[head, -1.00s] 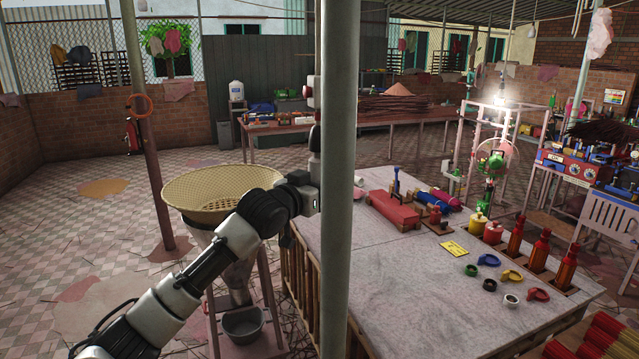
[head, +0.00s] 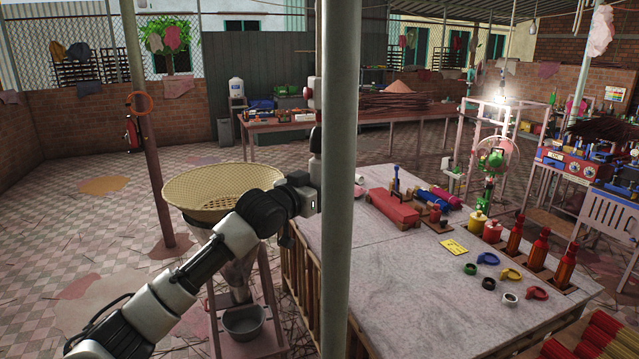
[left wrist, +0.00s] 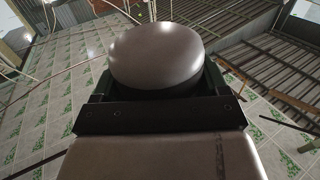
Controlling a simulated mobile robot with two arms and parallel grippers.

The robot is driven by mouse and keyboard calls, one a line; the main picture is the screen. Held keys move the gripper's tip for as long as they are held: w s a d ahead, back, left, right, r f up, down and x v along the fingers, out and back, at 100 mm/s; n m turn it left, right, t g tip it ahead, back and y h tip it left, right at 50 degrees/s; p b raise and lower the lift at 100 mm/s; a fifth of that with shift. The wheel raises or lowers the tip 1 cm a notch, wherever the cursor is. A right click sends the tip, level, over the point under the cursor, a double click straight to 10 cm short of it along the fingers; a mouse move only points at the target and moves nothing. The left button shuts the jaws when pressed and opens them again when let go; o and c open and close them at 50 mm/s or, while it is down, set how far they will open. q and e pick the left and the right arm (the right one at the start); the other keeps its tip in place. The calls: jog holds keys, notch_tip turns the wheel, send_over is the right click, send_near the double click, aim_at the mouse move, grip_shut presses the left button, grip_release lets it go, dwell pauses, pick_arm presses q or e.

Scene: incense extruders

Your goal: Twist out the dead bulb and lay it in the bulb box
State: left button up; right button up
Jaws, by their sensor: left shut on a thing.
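A dull grey-white bulb (left wrist: 157,55) fills the upper middle of the left wrist view, its rounded top pointing away from the camera. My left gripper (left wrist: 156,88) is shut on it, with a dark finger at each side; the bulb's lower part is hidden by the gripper. The view looks up toward the roof, and no socket can be made out around the bulb. In the head view my left arm rises behind a grey post, which hides the left gripper and the bulb. My right gripper is not in view. I cannot pick out the bulb box.
The grey post (head: 338,200) stands close in front of me. Behind it, a pale worktable (head: 400,285) bears a red press (head: 393,207), bottles and coloured rings. A yellow basket (head: 215,190) sits beside my left arm. A lit lamp (head: 502,100) glows farther back.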

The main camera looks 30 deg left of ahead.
pick_arm(q)
jog(key=shift+h+p, duration=0.3)
jog(key=shift+p, duration=0.15)
jog(key=shift+m+g+h+p, duration=0.3)
jog(key=shift+m+h+p, duration=0.3)
jog(key=shift+m+h, duration=0.1)
jog(key=shift+f+h+b, duration=0.1)
jog(key=shift+h+b, duration=0.2)
jog(key=shift+b, duration=0.9)
jog(key=shift+m+g+h+b, duration=0.3)
jog(key=shift+m+h+b, duration=0.15)
jog(key=shift+b, duration=0.7)
